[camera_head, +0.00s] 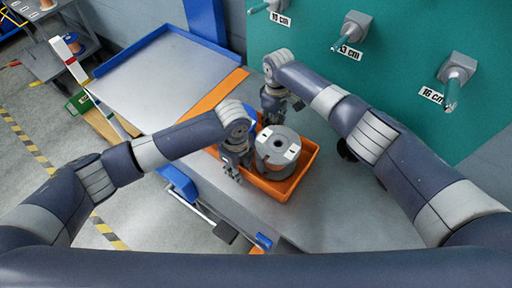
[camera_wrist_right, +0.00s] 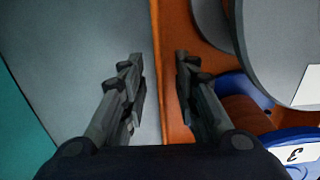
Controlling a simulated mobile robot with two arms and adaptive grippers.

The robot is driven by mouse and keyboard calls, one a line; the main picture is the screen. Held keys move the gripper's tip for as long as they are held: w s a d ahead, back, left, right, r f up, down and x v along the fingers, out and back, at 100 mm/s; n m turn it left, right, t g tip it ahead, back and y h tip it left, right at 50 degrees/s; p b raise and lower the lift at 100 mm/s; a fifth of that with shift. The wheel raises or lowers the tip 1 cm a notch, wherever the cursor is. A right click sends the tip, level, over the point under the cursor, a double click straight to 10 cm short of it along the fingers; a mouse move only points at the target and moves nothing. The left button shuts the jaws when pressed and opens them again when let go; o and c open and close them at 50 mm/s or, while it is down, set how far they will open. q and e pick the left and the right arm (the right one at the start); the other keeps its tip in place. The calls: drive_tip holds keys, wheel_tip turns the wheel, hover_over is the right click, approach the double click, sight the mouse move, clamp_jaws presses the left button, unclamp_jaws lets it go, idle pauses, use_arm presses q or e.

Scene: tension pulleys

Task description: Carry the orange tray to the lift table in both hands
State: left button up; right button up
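The orange tray (camera_head: 306,163) sits on a grey table surface in the head view. It holds a large grey cylinder (camera_head: 277,147) with white labels, and a blue-rimmed item shows in it in the right wrist view (camera_wrist_right: 290,140). My left gripper (camera_head: 232,172) is at the tray's left side; its finger gap is unclear. My right gripper (camera_head: 271,112) is at the tray's far side. In the right wrist view its fingers (camera_wrist_right: 158,75) are apart, with the tray's orange rim (camera_wrist_right: 173,60) between or just below them. A grey table top with a blue rim (camera_head: 150,42), seemingly the lift table, is at the upper left.
An orange strip (camera_head: 215,94) lies along the blue-rimmed table's near right edge. A green panel (camera_head: 400,35) with labelled pegs (camera_head: 350,30) stands behind the work table. A green bin (camera_head: 80,102) and shelves are at the left.

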use_arm(q)
clamp_jaws()
use_arm(e)
clamp_jaws()
use_arm(q)
drive_tip(key=shift+w+r, duration=0.1)
drive_tip(key=shift+r, duration=0.05)
use_arm(e)
drive_tip(key=shift+w+r, duration=0.1)
drive_tip(key=shift+r, duration=0.05)
use_arm(q)
drive_tip(key=shift+r, duration=0.15)
use_arm(e)
drive_tip(key=shift+r, duration=0.15)
